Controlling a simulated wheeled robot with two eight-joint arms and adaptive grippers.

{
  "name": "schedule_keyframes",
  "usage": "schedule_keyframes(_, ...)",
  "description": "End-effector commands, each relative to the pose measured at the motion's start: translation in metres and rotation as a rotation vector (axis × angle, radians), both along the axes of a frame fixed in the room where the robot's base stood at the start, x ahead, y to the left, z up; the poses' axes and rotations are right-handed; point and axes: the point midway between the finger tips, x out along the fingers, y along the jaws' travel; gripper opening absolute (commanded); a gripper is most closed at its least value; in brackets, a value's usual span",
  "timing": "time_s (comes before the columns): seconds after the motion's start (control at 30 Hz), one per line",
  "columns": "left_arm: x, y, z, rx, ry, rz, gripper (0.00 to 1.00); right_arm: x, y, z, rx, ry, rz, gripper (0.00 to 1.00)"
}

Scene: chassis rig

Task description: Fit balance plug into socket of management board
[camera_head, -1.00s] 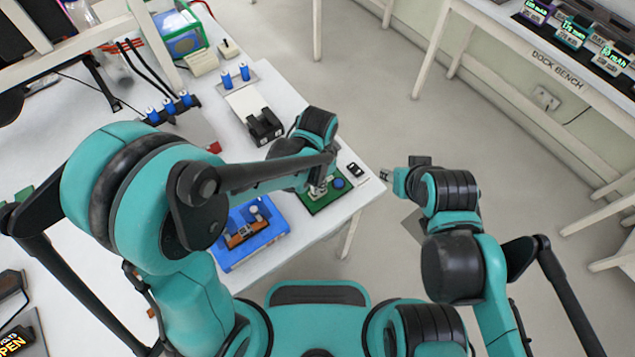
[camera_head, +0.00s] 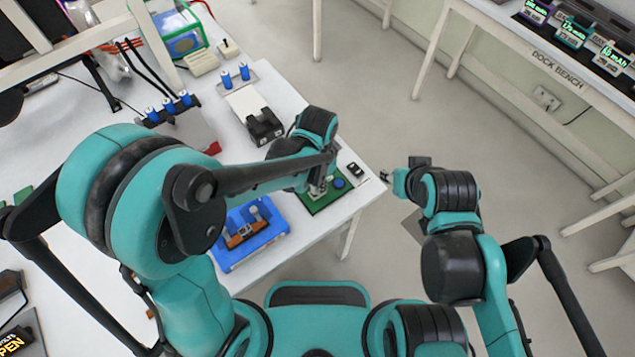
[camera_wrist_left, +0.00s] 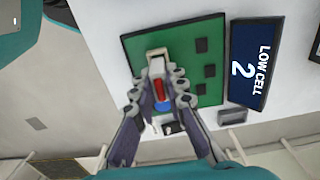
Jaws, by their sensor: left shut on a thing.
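The management board is a green board (camera_head: 322,203) near the table's front right corner. It also shows in the left wrist view (camera_wrist_left: 211,33), with dark chips and a cream socket (camera_wrist_left: 156,52) near its left edge. My left gripper (camera_head: 318,188) is over the board. In the left wrist view its fingers (camera_wrist_left: 160,88) are shut on the balance plug (camera_wrist_left: 157,70), a pale piece with red behind it. The plug is at the socket's near side; I cannot tell how deep it sits. My right gripper (camera_head: 386,176) is off the table's right edge, too small to read.
A dark display (camera_wrist_left: 256,62) reading "LOW CELL 2" lies beside the board. A blue tray (camera_head: 270,248) with a brown and grey part stands left of the board. A black holder (camera_head: 264,127) is farther back. Floor is open to the right.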

Motion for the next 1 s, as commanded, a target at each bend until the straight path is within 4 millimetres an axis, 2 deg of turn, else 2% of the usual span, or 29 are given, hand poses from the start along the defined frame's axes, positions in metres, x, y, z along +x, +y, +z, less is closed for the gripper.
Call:
schedule_keyframes(0.63, 0.0, 0.0, -0.015, 0.0, 0.0, 0.0, 0.0, 0.0, 0.0, -0.014, 0.0, 0.0, 0.0, 0.4)
schedule_keyframes(0.67, 0.0, 0.0, -0.015, 0.0, 0.0, 0.0, 0.15, 0.0, 0.0, -0.014, 0.0, 0.0, 0.0, 0.4)
schedule_keyframes(0.73, 0.0, 0.0, -0.014, 0.0, 0.0, 0.0, 0.34, 0.0, 0.0, -0.013, 0.0, 0.0, 0.0, 0.4)
schedule_keyframes(0.77, 0.0, 0.0, -0.014, 0.0, 0.0, 0.0, 0.37, 0.0, 0.0, -0.013, 0.0, 0.0, 0.0, 0.4)
schedule_keyframes(1.0, 0.0, 0.0, -0.014, 0.0, 0.0, 0.0, 0.37, 0.0, 0.0, -0.013, 0.0, 0.0, 0.0, 0.4)
